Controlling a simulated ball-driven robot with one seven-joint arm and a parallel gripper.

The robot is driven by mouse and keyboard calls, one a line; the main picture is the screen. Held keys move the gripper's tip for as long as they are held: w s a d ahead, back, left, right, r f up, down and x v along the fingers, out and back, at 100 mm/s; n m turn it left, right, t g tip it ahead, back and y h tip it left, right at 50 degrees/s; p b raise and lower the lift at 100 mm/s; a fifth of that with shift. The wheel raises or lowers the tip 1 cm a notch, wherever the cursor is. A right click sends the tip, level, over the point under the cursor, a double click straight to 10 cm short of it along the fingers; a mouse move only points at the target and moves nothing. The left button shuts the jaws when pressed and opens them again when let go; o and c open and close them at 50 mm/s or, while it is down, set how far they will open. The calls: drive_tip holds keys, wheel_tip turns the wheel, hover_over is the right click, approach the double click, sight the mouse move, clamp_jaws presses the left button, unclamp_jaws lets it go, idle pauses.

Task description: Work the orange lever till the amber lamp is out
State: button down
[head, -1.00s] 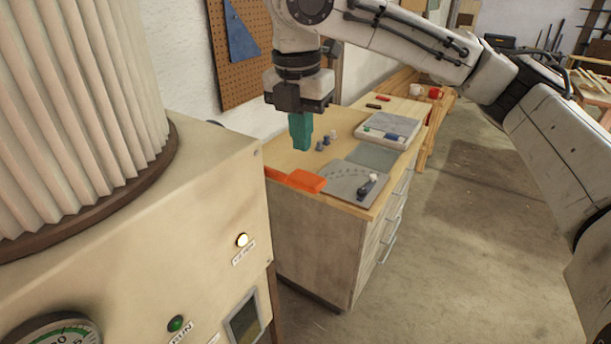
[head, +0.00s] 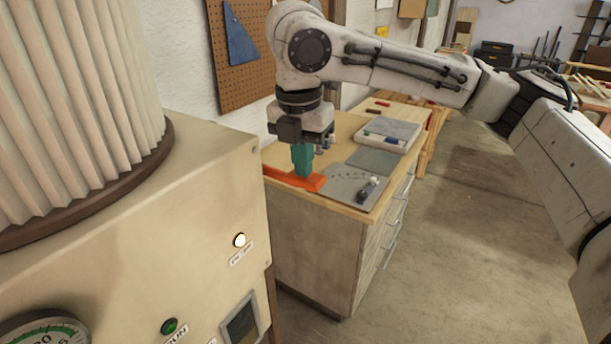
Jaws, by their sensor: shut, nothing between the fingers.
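The orange lever (head: 283,178) sticks out from behind the right edge of the cream machine (head: 215,215), level with the bench top. Its wide end (head: 316,184) shows at the right. My gripper (head: 303,173), with teal fingers, points down and is shut and empty. Its fingertips are at the lever's wide end in the picture; I cannot tell whether they touch it or are just above or behind it. The lamp (head: 239,240) on the machine's front glows bright yellow-white, with an unreadable label below it. The lever's pivot is hidden behind the machine.
A grey plate with a small dark handle (head: 364,192) lies on the wooden bench (head: 338,208) right of the lever. A grey mat (head: 375,161) and a pale tray (head: 388,134) lie farther back. A green lamp (head: 169,326) and a gauge (head: 45,332) sit low on the machine.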

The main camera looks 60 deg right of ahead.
sight(303, 182)
drive_tip(key=shift+f, duration=0.1)
drive_tip(key=shift+f+b, duration=1.25)
drive_tip(key=shift+f, duration=0.9)
drive_tip(key=shift+r, duration=0.1)
